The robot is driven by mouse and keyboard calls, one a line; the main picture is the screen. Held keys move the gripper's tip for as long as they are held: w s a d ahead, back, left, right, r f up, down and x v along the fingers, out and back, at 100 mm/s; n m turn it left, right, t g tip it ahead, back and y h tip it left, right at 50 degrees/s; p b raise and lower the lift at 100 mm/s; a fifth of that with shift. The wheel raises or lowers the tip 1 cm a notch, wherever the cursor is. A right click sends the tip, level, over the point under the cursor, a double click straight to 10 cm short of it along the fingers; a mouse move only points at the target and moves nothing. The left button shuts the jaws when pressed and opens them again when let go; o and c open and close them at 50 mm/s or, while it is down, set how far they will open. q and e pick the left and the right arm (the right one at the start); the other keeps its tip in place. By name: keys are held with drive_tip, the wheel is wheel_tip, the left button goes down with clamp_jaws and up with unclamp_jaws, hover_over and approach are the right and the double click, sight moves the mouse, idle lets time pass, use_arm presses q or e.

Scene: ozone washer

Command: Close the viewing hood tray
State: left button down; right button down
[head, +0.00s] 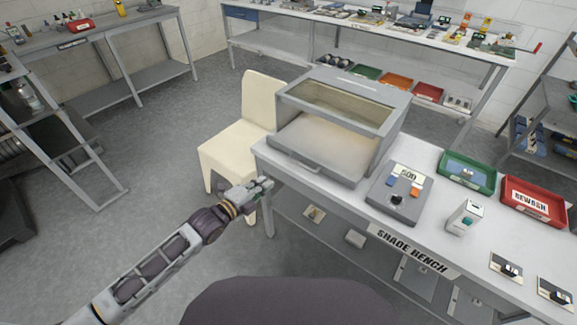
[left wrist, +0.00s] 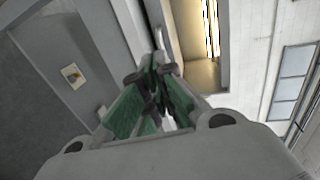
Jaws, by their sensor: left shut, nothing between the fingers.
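The viewing hood (head: 398,108) is a grey box with a glass-like top on the left end of the bench. Its tray (head: 312,170) has a pale floor and a grey front with a handle (head: 296,158). The tray front sticks out from the hood towards the near-left bench edge. My left gripper (head: 264,186) is shut and empty, just off the bench's left corner, apart from the tray front. In the left wrist view the closed green-padded fingers (left wrist: 155,68) point towards the lit hood interior (left wrist: 198,76). My right gripper is not in view.
The shade bench (head: 275,160) also holds a grey device (head: 402,182), a green bin (head: 467,172), a red bin (head: 535,203) and a small white box (head: 464,217). A cream chair (head: 228,145) stands beside the bench's left end.

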use_arm(q)
drive_tip(key=shift+w, duration=0.1)
idle(0.3)
drive_tip(key=shift+x, duration=6.95)
drive_tip(key=shift+d, duration=0.1)
